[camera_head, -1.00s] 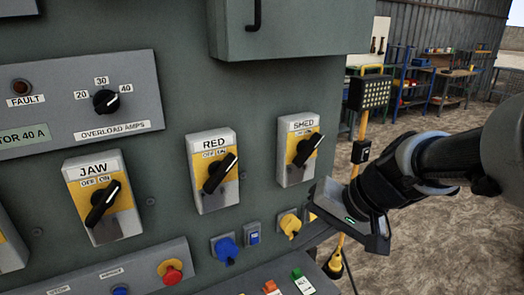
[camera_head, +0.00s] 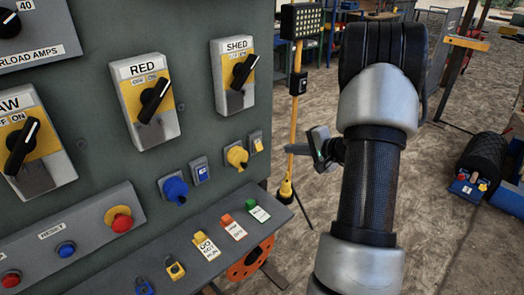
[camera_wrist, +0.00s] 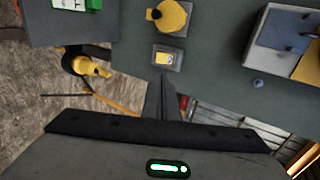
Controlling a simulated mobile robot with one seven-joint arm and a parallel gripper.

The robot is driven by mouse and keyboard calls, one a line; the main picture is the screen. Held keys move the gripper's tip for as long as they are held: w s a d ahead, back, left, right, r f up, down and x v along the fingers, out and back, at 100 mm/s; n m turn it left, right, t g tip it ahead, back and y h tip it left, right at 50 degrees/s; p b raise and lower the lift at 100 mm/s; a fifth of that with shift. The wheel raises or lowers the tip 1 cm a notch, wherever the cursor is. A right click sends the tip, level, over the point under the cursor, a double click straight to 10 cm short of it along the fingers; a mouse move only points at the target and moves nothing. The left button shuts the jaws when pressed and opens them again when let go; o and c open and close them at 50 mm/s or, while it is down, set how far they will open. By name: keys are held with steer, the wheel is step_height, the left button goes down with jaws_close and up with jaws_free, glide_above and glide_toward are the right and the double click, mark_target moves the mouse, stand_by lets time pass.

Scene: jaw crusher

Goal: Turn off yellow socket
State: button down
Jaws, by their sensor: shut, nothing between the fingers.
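The yellow socket (camera_head: 237,157) is a round yellow fitting low on the grey-green panel, right of a blue socket. A small yellow switch (camera_head: 256,143) on a grey plate sits at its upper right. In the wrist view the yellow socket (camera_wrist: 172,16) is at the top edge, and the switch (camera_wrist: 167,57) is just below it. My gripper (camera_wrist: 162,88) is shut and empty, its fingertips apart from the switch and just below it in that view. In the head view my gripper (camera_head: 283,180) is right of the socket. I cannot tell the switch's position.
The blue socket (camera_head: 175,189) and its blue switch (camera_head: 199,171) are left of the yellow pair. The SHED switch box (camera_head: 235,75) sticks out above. A sloping shelf (camera_head: 140,268) with coloured tags juts out below. A yellow lamp post (camera_head: 294,120) stands behind my gripper.

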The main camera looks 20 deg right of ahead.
mark_target(259, 147)
steer(key=p+x, duration=0.1)
steer(key=x, duration=1.3)
steer(key=f+b, duration=0.1)
steer(key=b, duration=0.3)
steer(key=shift+w+f+t, duration=0.15)
steer(key=shift+t, duration=0.15)
steer(key=t+b, duration=0.1)
steer(key=b, duration=0.4)
steer(key=shift+a+f+y, duration=0.1)
steer(key=shift+f+y, duration=0.05)
steer(key=shift+y, duration=0.15)
steer(key=shift+r+p, duration=0.35)
steer(key=shift+r, duration=0.25)
steer(key=shift+w+a, duration=0.1)
